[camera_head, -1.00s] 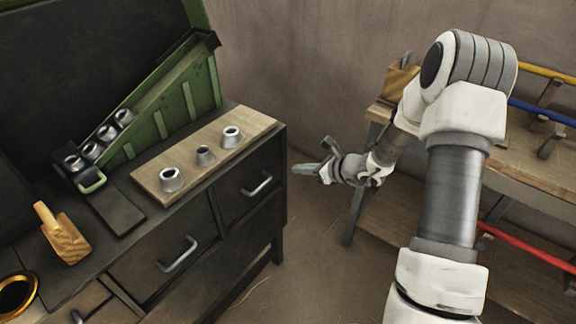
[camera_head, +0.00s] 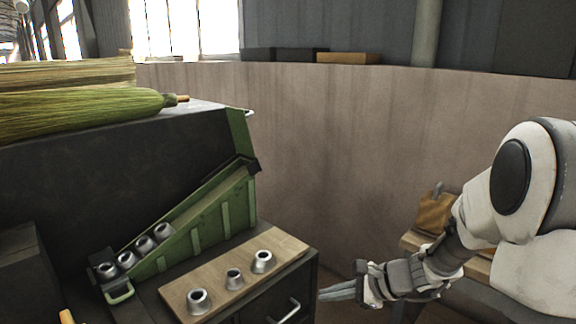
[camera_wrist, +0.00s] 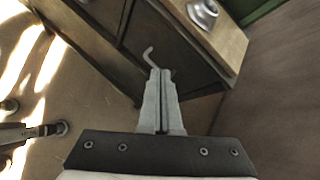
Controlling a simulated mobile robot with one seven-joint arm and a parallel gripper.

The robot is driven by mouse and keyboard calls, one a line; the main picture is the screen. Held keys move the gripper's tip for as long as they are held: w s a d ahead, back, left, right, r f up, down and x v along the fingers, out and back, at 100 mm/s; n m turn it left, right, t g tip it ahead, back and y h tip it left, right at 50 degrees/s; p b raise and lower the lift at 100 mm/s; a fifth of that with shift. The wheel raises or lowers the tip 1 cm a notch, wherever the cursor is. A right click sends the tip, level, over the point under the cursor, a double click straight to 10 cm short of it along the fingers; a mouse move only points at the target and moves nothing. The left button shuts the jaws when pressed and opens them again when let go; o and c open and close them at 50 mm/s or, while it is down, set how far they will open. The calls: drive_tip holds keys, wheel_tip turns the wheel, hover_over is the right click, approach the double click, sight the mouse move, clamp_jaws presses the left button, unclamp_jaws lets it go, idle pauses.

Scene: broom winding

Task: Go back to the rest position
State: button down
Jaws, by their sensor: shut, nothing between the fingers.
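My gripper (camera_head: 338,292) is shut and empty. It hangs in the air to the right of the dark cabinet, near its front right corner, in the head view. In the wrist view my gripper (camera_wrist: 161,72) has its two fingers together, pointing toward the cabinet front (camera_wrist: 120,35) and a drawer handle (camera_wrist: 149,57). Whether the fingertips are clear of the handle is hard to judge in that view; in the head view they are apart from the cabinet.
A wooden board (camera_head: 218,282) with three metal collars stands on the cabinet. Behind it a green chute (camera_head: 190,232) holds several more collars. Broom straw (camera_head: 80,112) lies on the dark housing. A wooden bench (camera_head: 415,243) is at the right, behind my arm.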

drive_tip(key=s+a+r+n+g+h, duration=0.2)
drive_tip(key=s+r+n+h, duration=0.2)
drive_tip(key=s+r+n, duration=0.65)
drive_tip(key=s+d+r+n+t+h, duration=0.1)
drive_tip(key=s+d+r+n+h, duration=0.1)
drive_tip(key=s+d+n, duration=0.3)
drive_tip(key=s+d+r+n+t+h, duration=0.1)
drive_tip(key=s+r+n+h, duration=0.15)
drive_tip(key=s, duration=0.45)
wheel_tip(320, 180, up, 16)
drive_tip(key=p, duration=1.6)
drive_tip(key=shift+d+n+p, duration=0.2)
drive_tip(key=shift+n+p, duration=0.1)
drive_tip(key=shift+p, duration=0.1)
drive_tip(key=shift+h, duration=0.25)
